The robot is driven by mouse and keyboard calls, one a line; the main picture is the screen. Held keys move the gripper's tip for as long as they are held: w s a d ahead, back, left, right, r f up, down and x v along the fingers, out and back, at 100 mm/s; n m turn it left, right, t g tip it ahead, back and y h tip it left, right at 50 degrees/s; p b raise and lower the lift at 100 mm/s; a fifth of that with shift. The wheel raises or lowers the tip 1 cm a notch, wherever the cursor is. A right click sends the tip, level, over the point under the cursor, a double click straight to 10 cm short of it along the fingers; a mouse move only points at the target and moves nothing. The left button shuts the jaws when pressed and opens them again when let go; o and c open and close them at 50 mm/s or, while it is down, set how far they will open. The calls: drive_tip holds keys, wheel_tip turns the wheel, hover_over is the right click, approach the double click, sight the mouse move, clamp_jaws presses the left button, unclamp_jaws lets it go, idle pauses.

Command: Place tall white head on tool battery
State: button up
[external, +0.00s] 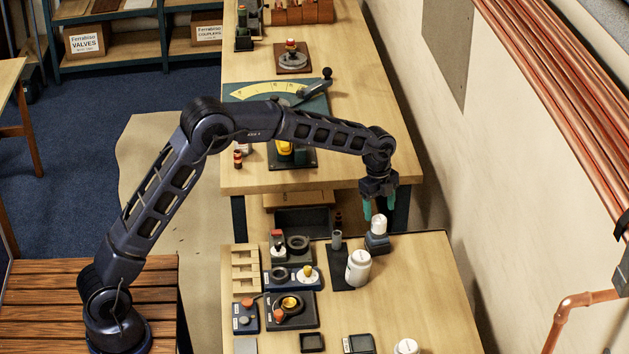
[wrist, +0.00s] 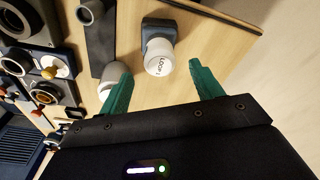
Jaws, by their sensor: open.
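The tall white head (external: 379,224) stands upright on the dark grey-blue block that looks like the tool battery (external: 376,244), at the back right of the near table. My gripper (external: 379,209) points down just above the head. In the wrist view its green fingers (wrist: 161,70) are spread to either side of the head, with visible gaps; they look apart from it.
A white jar (external: 358,268) stands close in front, left of the battery; my left finger partly hides it in the wrist view. A grey cylinder (external: 336,240) stands on a dark mat (external: 342,281). Fixtures and a wooden rack (external: 245,268) fill the table's left.

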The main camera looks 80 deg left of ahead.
sight(376, 216)
drive_tip(key=r, duration=0.6)
drive_tip(key=shift+s+a, duration=0.2)
drive_tip(key=shift+a, duration=0.15)
drive_tip(key=s+d+r+n+t+y, duration=0.1)
drive_tip(key=s+d+r+n, duration=0.2)
drive_tip(key=s+d+r, duration=0.75)
drive_tip(key=s+d+r+n+t, duration=0.1)
drive_tip(key=s+d+r+n, duration=0.2)
drive_tip(key=s+d+r, duration=0.7)
drive_tip(key=s+d+f+n, duration=0.2)
drive_tip(key=s+f, duration=0.1)
drive_tip(key=s, duration=0.8)
drive_tip(key=s+d+f+n+t, duration=0.1)
drive_tip(key=s+f, duration=0.3)
drive_tip(key=s, duration=0.7)
drive_tip(key=s+d+f+n+t, duration=0.1)
drive_tip(key=s+d+f+n, duration=0.2)
drive_tip(key=s, duration=0.8)
drive_tip(key=shift+d+f, duration=0.3)
drive_tip(key=shift+f, duration=0.1)
